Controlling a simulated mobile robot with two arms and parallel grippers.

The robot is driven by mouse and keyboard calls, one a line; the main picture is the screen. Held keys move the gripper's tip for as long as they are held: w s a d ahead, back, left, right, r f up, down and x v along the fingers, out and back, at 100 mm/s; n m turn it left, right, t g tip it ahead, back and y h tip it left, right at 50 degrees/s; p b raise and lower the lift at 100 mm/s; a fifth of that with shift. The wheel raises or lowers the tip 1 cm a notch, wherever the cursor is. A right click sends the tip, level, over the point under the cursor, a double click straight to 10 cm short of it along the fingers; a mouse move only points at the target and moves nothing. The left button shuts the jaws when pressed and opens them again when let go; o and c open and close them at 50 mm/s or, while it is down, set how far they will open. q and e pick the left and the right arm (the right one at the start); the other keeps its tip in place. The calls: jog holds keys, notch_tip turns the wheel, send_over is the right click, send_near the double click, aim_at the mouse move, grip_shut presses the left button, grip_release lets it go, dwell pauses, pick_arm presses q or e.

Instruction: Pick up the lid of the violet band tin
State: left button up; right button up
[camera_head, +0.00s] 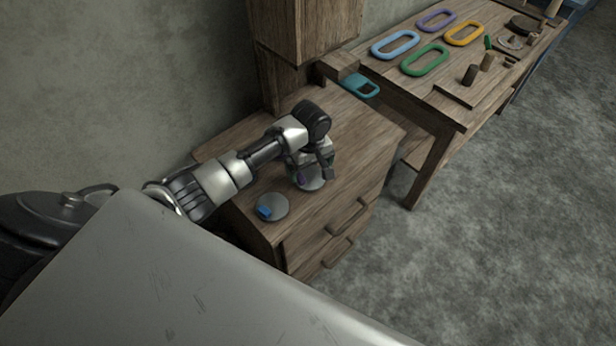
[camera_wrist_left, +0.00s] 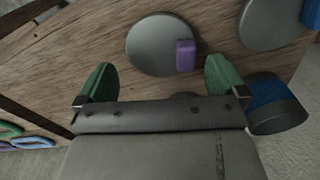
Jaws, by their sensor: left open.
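The violet band tin's lid (camera_head: 314,184) is a grey disc with a small violet block near its edge. It lies on the wooden cabinet's top and shows in the left wrist view (camera_wrist_left: 155,48). My left gripper (camera_head: 312,168) is over the lid, pointing down, and partly covers it in the head view. Its green fingertips are spread wide and empty in the left wrist view (camera_wrist_left: 160,78). The lid appears just beyond the gap between them, the violet block towards the right finger. The violet band tin itself cannot be made out. My right gripper is out of view.
A second grey lid with a blue block (camera_head: 277,210) lies near the cabinet's front left edge. A tin with a blue band (camera_wrist_left: 277,100) stands close to the right finger. A teal object (camera_head: 360,86) is at the back. The cabinet top (camera_head: 372,135) is clear to the right.

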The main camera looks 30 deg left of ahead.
aim_at(309, 176)
pick_arm(q)
jog(key=shift+a+f, duration=0.1)
jog(key=shift+f, duration=1.45)
jog(key=shift+c, duration=0.3)
jog(key=c, duration=0.6)
jog(key=shift+r, duration=0.1)
